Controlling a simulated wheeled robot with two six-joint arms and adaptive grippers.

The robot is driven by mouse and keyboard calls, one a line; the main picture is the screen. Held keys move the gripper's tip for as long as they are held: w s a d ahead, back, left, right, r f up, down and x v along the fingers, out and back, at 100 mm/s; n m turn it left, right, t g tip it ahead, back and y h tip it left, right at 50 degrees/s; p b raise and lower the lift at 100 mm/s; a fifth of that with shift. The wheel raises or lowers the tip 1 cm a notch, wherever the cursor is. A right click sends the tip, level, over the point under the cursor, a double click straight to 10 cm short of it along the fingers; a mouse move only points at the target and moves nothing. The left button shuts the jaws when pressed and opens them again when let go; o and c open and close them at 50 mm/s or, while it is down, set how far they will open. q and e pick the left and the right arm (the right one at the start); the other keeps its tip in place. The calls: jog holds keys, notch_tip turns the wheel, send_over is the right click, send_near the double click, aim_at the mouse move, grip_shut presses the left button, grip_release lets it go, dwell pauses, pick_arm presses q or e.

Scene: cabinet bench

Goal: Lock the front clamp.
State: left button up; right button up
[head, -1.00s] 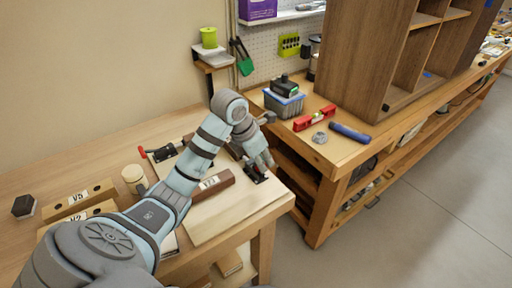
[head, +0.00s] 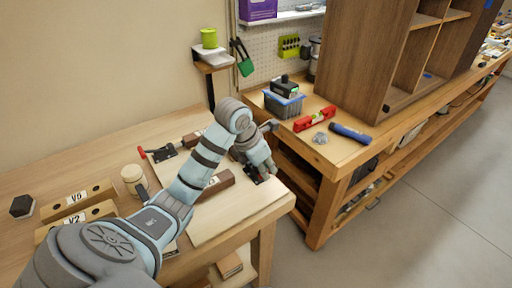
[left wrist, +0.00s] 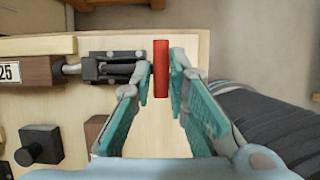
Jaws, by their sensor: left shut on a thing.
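The front clamp (left wrist: 112,68) is a black metal toggle clamp on a pale wood board (head: 240,205). Its plunger points left at a brown labelled block (left wrist: 38,72), which also shows in the head view (head: 222,180). Its red handle (left wrist: 161,70) stands between my left fingers in the left wrist view. My left gripper (head: 266,174) is at the board's right end, shut on the red handle. In the head view the gripper hides most of this clamp. A second clamp with a red handle (head: 142,153) sits at the back of the board. My right gripper is out of view.
Pale labelled blocks (head: 78,198), a round wooden piece (head: 133,175) and a dark hexagonal piece (head: 22,206) lie on the left bench. A gap separates it from the right bench, which holds a red level (head: 314,119), a blue cylinder (head: 350,133) and a bin (head: 284,101).

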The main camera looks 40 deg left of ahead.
pick_arm(q)
jog(key=shift+d+f, duration=0.15)
jog(key=shift+f, duration=0.3)
jog(key=o, duration=0.4)
jog(key=shift+o, duration=1.3)
jog(key=shift+w, duration=0.1)
notch_tip(320, 180, up, 7)
jog(key=p, duration=0.6)
jog(key=shift+r, duration=0.2)
jog(key=shift+f, duration=0.1)
